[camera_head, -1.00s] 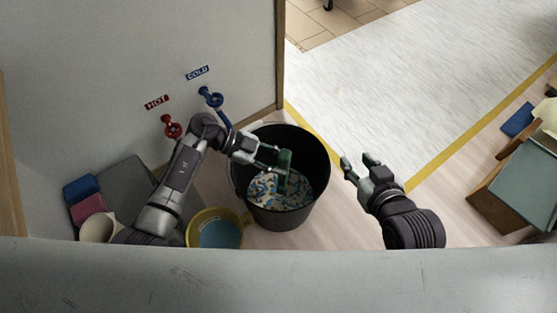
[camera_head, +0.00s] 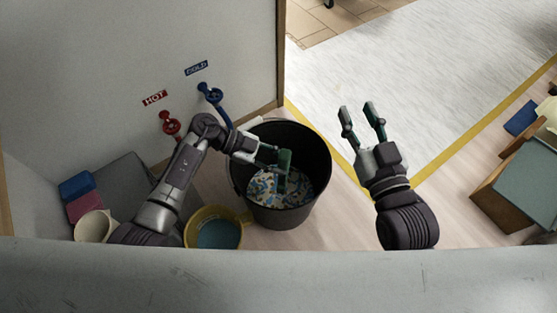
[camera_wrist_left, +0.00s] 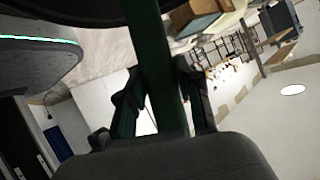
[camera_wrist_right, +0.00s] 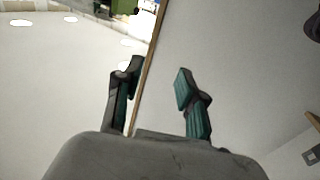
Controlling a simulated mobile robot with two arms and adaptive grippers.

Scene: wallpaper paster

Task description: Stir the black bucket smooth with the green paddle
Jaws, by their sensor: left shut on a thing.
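The black bucket (camera_head: 285,214) stands on the floor beside the wall. Patchy blue, white and tan contents (camera_head: 298,186) show in its bottom. My left gripper (camera_head: 279,160) is over the bucket, shut on the green paddle (camera_head: 284,161), which reaches down into the bucket. In the left wrist view the paddle's green shaft (camera_wrist_left: 163,75) runs between the fingers. The paddle's lower end is hard to make out in the contents. My right gripper (camera_head: 361,110) is open and empty, to the right of the bucket. Its spread fingers also show in the right wrist view (camera_wrist_right: 155,88).
A yellow bucket (camera_head: 189,229) with blue liquid stands left of the black bucket. A cream container (camera_head: 93,226) and blue (camera_head: 77,186) and pink blocks (camera_head: 84,208) are further left. Red (camera_head: 170,124) and blue taps (camera_head: 210,94) are on the wall. A cabinet (camera_head: 515,180) stands at right.

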